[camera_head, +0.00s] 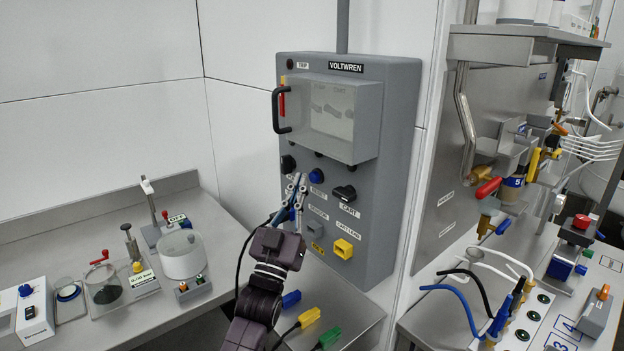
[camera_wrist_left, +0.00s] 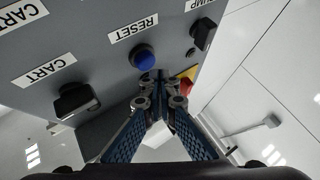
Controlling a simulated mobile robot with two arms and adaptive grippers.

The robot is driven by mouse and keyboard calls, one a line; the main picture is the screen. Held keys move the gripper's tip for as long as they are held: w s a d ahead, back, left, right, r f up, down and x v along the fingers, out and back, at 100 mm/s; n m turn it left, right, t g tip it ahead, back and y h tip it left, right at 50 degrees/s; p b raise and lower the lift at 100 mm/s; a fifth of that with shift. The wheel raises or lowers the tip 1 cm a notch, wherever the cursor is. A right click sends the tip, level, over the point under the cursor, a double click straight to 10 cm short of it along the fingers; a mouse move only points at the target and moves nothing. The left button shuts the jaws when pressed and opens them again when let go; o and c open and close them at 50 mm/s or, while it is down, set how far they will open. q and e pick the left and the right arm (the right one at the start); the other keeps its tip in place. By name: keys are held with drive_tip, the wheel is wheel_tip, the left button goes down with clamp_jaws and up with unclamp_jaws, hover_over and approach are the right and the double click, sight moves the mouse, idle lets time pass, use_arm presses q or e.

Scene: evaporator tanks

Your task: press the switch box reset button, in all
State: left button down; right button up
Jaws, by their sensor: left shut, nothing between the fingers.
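The grey switch box (camera_head: 385,100), labelled VOLTWREN, is mounted on the wall. Its round blue reset button (camera_head: 316,176) sits below the clear-fronted cover, between black knobs. In the left wrist view the blue button (camera_wrist_left: 143,57) is beside the RESET label. My left gripper (camera_head: 297,180) is in front of the panel, left of the button in the head view. Its fingers are shut and empty. In the left wrist view the fingertips (camera_wrist_left: 158,82) appear just below the button; I cannot tell whether they touch the panel. My right gripper is not in view.
A black-handled cover (camera_head: 340,110) juts out above the button. A black CART switch (camera_head: 344,193) and a yellow connector (camera_head: 343,249) are on the panel nearby. A left bench holds glass vessels (camera_head: 182,254); a right bench holds cables and valves.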

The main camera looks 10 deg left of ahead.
use_arm(q)
drive_tip(key=shift+w+d, duration=0.2)
drive_tip(key=shift+w, duration=0.05)
drive_tip(key=shift+w+d+b, duration=0.35)
drive_tip(key=shift+w, duration=0.05)
idle(0.8)
drive_tip(key=shift+s+a, duration=0.1)
idle(0.4)
drive_tip(key=shift+s+a+p, duration=0.45)
drive_tip(key=shift+s+a, duration=0.05)
drive_tip(key=shift+s, duration=0.1)
drive_tip(key=s+a+p, duration=0.1)
drive_tip(key=s, duration=0.1)
drive_tip(key=s+a+p, duration=0.1)
drive_tip(key=s+a, duration=0.1)
idle(0.4)
idle(0.4)
